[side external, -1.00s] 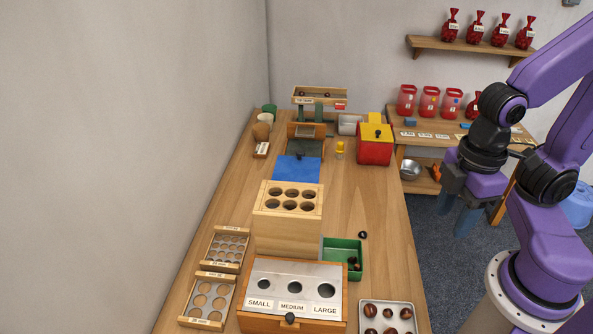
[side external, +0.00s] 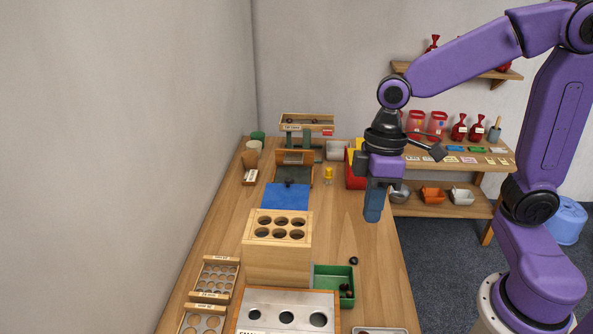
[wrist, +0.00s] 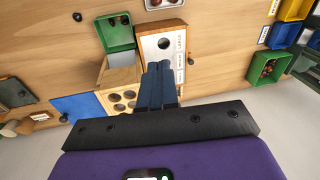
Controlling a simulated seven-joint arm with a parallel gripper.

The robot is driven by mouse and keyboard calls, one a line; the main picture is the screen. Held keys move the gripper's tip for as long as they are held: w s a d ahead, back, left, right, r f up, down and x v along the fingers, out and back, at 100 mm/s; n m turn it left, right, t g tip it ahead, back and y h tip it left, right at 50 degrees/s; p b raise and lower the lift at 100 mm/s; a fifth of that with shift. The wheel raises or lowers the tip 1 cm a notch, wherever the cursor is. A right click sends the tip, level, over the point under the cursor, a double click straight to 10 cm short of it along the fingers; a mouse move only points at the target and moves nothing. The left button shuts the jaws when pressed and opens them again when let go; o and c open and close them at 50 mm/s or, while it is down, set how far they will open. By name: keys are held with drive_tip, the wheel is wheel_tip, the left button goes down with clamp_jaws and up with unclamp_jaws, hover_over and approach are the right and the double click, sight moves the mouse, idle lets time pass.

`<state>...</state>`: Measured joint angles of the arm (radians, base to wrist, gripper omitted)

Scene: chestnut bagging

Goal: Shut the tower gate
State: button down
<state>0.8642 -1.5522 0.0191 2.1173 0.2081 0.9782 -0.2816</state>
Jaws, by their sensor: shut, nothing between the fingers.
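What looks like the tower is a wooden stand at the far end of the bench, with a labelled top tray (side external: 305,121) on dark green posts. A small red tab (side external: 327,132) shows at the tray's right front; I cannot tell whether it is the gate, or if the gate is open. A dark chute (side external: 293,174) slopes below the tray toward a blue mat (side external: 286,196). My gripper (side external: 373,212) is shut and empty, pointing down above the bench's right edge, nearer than the tower and apart from it. Its closed fingers (wrist: 160,85) show in the wrist view.
A red and yellow box (side external: 354,168) is partly hidden behind my gripper. A yellow item (side external: 328,175) stands near the chute. A six-hole wooden block (side external: 278,255), a green bin (side external: 334,283) and a sizing board (side external: 287,306) stand nearer. The bench beside the mat is clear.

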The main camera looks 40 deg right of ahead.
drive_tip(key=w+d+m+t+y, duration=0.1)
drive_tip(key=w+d, duration=0.2)
drive_tip(key=w, duration=0.5)
drive_tip(key=w+d+f+m+y, duration=0.1)
drive_tip(key=w+d+m, duration=0.15)
drive_tip(key=w, duration=0.55)
drive_tip(key=w+d+t+y, duration=0.1)
drive_tip(key=w+d, duration=0.2)
drive_tip(key=w, duration=0.5)
drive_tip(key=w+d+f+m+t+y, duration=0.1)
drive_tip(key=w+d+f+m+y, duration=0.1)
drive_tip(key=w+d, duration=0.65)
drive_tip(key=s+a+x, duration=0.1)
drive_tip(key=x, duration=1)
drive_tip(key=shift+s+r, duration=0.2)
drive_tip(key=shift+s, duration=0.65)
